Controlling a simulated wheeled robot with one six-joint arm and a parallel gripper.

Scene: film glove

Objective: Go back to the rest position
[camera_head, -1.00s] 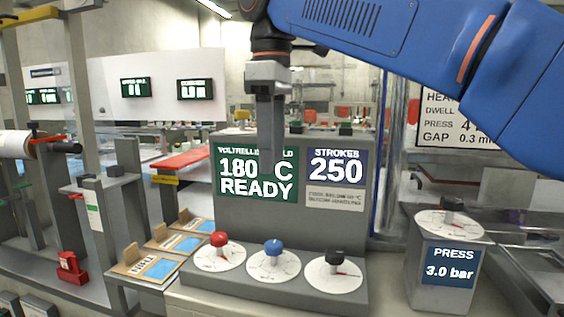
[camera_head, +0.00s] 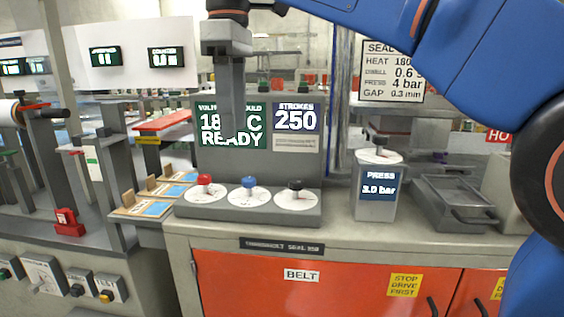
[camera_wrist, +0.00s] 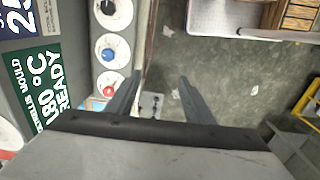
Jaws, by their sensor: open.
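My gripper (camera_head: 230,125) hangs from the blue arm at the upper left of centre in the head view, in front of the grey control box (camera_head: 225,171). In the wrist view its two fingers (camera_wrist: 158,90) stand apart with nothing between them. The box carries a green screen reading 180 °C READY (camera_head: 219,139) and a blue one reading 250 (camera_head: 297,117). Below are a red knob (camera_head: 204,180), a blue knob (camera_head: 249,182) and a black knob (camera_head: 295,185) on white dials. The gripper hides part of the green screen.
The box stands on a counter (camera_head: 330,232) with orange doors (camera_head: 345,285) below. A press dial unit (camera_head: 377,190) and a grey lidded tray (camera_head: 460,203) stand to the right. Small card holders (camera_head: 150,197) and a red block (camera_head: 68,222) are at left. Open floor (camera_wrist: 235,85) shows in the wrist view.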

